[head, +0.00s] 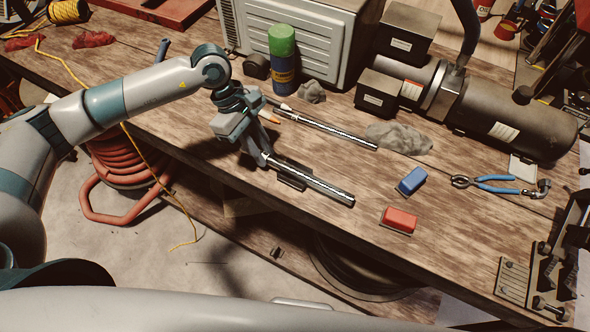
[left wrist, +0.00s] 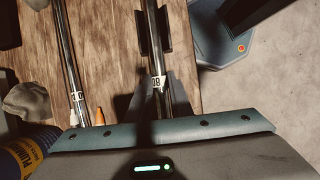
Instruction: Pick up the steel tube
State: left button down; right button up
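A shiny steel tube (head: 325,188) lies near the front edge of the bench in a small black holder (head: 291,178). My left gripper (head: 263,160) is at its left end, pointing down. In the left wrist view this tube (left wrist: 151,35) has a white tag and runs between my dark left fingers (left wrist: 158,82). Whether the fingers press on it is unclear. A second steel tube (head: 330,128), also tagged, lies behind it; it shows at the left in the left wrist view (left wrist: 68,50). My right gripper is not in view.
A blue block (head: 411,181), a red block (head: 399,220) and blue-handled pliers (head: 490,180) lie to the right. A grey rag (head: 398,137), a green-capped canister (head: 282,60) and a dark machine (head: 500,110) stand behind. The bench drops off in front.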

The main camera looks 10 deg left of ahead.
pick_arm(q)
jog(key=shift+r, duration=0.1)
dwell(0.3)
jog(key=shift+r+b, duration=0.5)
jog(key=shift+b, duration=0.1)
jog(key=r+b, duration=0.1)
jog(key=d+r+b, duration=0.1)
jog(key=r, duration=0.1)
jog(key=shift+s, duration=0.2)
jog(key=s+d+r+b, duration=0.4)
jog(key=d+r, duration=0.3)
jog(key=d, duration=0.2)
jog(key=shift+s+d+b, duration=0.3)
jog(key=shift+d+b, duration=0.05)
jog(key=shift+b, duration=0.2)
jog(key=shift+a+f, duration=0.1)
jog(key=shift+f, duration=0.05)
